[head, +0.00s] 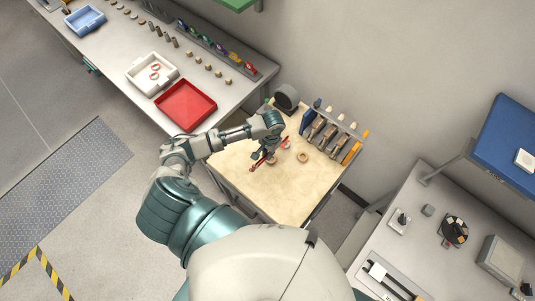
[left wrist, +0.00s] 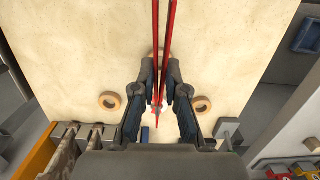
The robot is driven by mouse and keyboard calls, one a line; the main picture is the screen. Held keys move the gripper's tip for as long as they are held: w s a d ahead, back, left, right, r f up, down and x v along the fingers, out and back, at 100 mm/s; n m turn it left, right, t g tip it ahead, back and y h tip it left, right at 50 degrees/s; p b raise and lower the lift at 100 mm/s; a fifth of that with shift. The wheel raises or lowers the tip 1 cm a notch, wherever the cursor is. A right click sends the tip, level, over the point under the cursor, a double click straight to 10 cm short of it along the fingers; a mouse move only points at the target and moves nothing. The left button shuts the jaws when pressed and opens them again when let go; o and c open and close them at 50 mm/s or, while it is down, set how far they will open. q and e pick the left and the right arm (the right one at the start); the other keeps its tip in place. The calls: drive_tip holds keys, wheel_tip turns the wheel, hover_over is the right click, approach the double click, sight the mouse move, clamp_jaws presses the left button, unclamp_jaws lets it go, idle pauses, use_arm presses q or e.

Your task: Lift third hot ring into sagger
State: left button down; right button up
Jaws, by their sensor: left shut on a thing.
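My left gripper (head: 263,149) is over the small pale table and shut on red tongs (head: 257,164). In the left wrist view, the gripper (left wrist: 160,78) has the two red tong arms (left wrist: 167,35) between its fingers. A tan ring (head: 303,156) lies flat on the table to the right. In the left wrist view, one tan ring (left wrist: 109,101) lies left of the gripper and another (left wrist: 201,104) lies right of it. A third round shape is partly hidden behind the tongs; whether they grip it I cannot tell. My right gripper is out of view.
A red tray (head: 186,105) stands beside the white tray, with a blue tray (head: 86,20) farther off. A tool rack (head: 334,134) lines the small table's far right edge. The table's near part is clear. Another bench (head: 425,235) stands at right.

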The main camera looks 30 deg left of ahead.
use_arm(q)
wheel_tip(320, 180, up, 11)
drive_tip(key=shift+f, duration=0.15)
idle(0.4)
drive_tip(key=c, duration=1.4)
unclamp_jaws()
drive_tip(key=shift+s, duration=0.1)
